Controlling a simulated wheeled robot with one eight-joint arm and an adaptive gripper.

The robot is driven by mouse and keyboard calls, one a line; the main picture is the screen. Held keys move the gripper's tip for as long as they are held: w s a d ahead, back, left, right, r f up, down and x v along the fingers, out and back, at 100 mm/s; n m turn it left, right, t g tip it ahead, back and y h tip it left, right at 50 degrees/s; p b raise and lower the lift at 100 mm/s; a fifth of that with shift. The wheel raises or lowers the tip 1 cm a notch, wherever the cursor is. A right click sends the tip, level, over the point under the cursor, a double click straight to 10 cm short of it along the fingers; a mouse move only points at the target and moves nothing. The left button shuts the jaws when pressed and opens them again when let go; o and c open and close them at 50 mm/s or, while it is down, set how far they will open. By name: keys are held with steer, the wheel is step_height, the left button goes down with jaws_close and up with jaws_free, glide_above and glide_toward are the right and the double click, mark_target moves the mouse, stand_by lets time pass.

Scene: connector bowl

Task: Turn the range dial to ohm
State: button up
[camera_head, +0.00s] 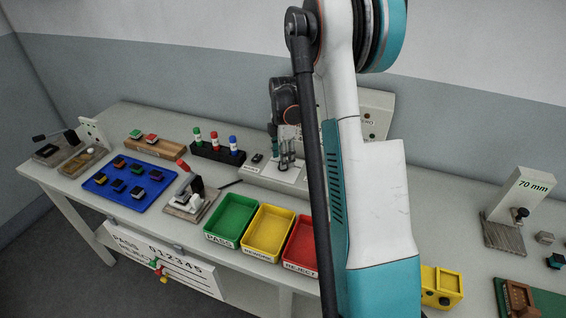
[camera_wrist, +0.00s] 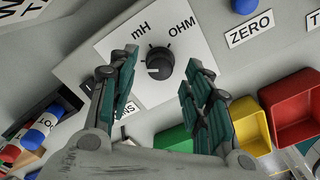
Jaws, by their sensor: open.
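The range dial (camera_wrist: 159,63) is a black round knob on a white plate (camera_wrist: 205,53) in the wrist view. The plate reads mH at the dial's upper left and OHM at its upper right. A pale mark on the knob appears to face left, away from OHM. My gripper (camera_wrist: 162,76) is open, with its teal-padded fingers on either side of the dial in the picture. I see no finger touching it, but cannot tell the depth gap. In the head view, my gripper (camera_head: 287,152) is over the instrument at the back of the bench; the dial is not discernible there.
A blue button (camera_wrist: 245,5) and ZERO label (camera_wrist: 250,28) lie right of the dial. Green (camera_head: 231,217), yellow (camera_head: 267,233) and red (camera_head: 302,246) trays stand in front. A rack of capped markers (camera_head: 214,151) is left of the instrument. My arm hides part of the bench.

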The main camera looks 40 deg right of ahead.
steer(key=shift+f, duration=0.9)
steer(key=c, duration=1.1)
steer(key=shift+o, duration=0.2)
